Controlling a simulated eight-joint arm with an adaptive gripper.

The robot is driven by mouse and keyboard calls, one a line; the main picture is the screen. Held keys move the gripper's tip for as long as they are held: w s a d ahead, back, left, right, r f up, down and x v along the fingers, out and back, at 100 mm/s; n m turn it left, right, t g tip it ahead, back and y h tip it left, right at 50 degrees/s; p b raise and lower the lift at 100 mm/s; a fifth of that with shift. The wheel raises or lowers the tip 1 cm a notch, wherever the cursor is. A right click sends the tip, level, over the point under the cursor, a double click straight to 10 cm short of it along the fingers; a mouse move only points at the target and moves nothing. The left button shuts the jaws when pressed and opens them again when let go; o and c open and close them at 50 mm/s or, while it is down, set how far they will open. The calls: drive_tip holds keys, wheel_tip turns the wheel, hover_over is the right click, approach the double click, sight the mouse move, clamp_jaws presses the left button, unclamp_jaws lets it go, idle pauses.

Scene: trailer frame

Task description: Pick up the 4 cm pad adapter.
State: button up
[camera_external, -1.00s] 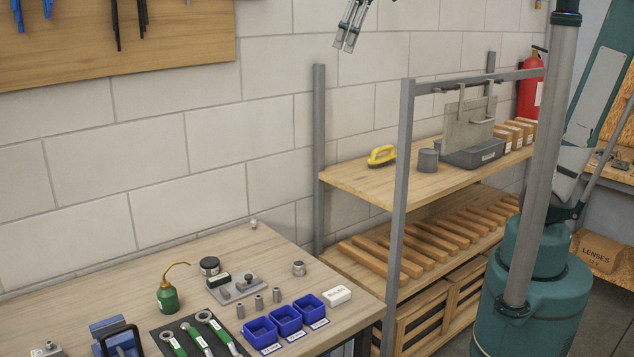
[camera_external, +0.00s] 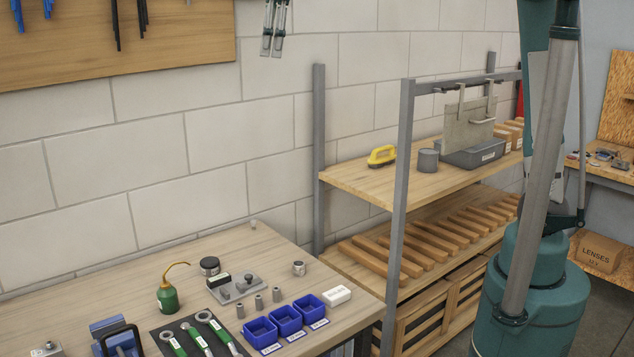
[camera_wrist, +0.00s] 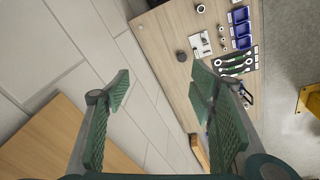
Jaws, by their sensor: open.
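Several small metal parts lie on the workbench (camera_external: 110,262). Three small grey cylinders (camera_external: 259,303) stand in a row between a metal plate and the blue bins; they also show small in the wrist view (camera_wrist: 223,39). A round silver piece (camera_external: 299,268) stands behind them, also at the top of the wrist view (camera_wrist: 200,9). I cannot tell which one is the 4 cm pad adapter; no size marking is readable. My gripper (camera_external: 272,48) is high above the bench in front of the wall. In the wrist view my gripper (camera_wrist: 163,92) is open, with nothing between its fingers.
A shelf rack (camera_external: 404,190) stands to the right. The bench's back left is clear.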

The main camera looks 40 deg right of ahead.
drive_tip(key=w+a+f+n+g+b, duration=0.1)
drive_tip(key=a+f+n, duration=0.1)
drive_tip(key=a, duration=0.4)
drive_tip(key=w+a+f+n, duration=0.1)
drive_tip(key=w+a+f, duration=0.1)
drive_tip(key=a, duration=0.5)
drive_tip(key=n+h+b, duration=0.1)
drive_tip(key=n, duration=0.1)
hover_over(207, 262)
wheel_tip(207, 262, down, 6)
drive_tip(key=shift+g, duration=0.4)
drive_tip(key=f, duration=4.7)
drive_tip(key=shift+s+f, duration=0.2)
drive_tip(key=shift+f, duration=0.15)
drive_tip(key=shift+f, duration=1.25)
drive_tip(key=shift+w+f, duration=0.1)
drive_tip(key=shift+f, duration=2.5)
